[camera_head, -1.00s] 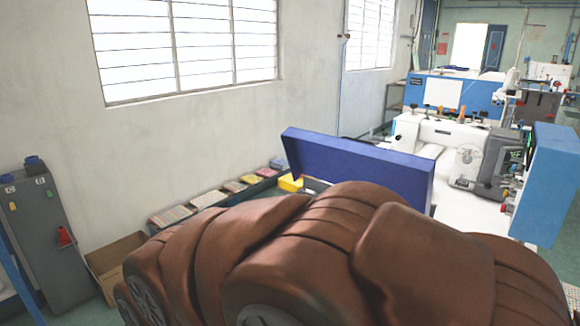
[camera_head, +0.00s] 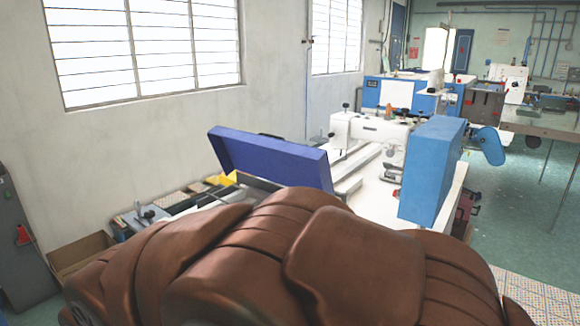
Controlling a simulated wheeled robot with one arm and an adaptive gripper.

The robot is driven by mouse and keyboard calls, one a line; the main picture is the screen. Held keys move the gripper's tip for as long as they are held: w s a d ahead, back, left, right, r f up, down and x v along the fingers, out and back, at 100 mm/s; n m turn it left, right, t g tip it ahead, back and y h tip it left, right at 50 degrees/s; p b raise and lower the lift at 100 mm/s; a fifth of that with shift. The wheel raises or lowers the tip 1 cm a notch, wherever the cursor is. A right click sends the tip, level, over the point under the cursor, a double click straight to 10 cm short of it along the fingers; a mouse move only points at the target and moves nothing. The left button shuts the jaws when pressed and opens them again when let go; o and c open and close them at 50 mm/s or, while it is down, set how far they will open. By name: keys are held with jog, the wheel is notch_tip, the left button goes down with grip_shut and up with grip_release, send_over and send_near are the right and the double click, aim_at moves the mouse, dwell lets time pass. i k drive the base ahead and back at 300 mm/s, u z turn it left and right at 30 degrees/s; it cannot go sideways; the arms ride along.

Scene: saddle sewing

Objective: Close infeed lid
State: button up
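The dark blue lid (camera_head: 268,162), which I take to be the infeed lid, stands raised and tilted over the left end of the white machine (camera_head: 345,185). A dark bar or handle (camera_head: 282,137) shows along its top edge. The opening below the lid is partly visible, with grey parts and a yellow block in it. Large brown rounded forms across the foreground hide the lower part of the machine. My gripper is not in view, and nothing visible touches the lid.
A light blue box-shaped cover (camera_head: 430,170) stands on the machine's right side. An open cardboard box (camera_head: 80,255) and a grey cabinet (camera_head: 22,240) are at the left by the wall. Free green floor (camera_head: 530,220) lies at the right. More machines stand behind.

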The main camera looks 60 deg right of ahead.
aim_at(272, 158)
jog(key=k, duration=1.7)
jog(key=z, duration=3.15)
jog(key=i, duration=2.65)
jog(key=u, duration=1.65)
jog(key=i, duration=0.3)
jog(key=u, duration=1.45)
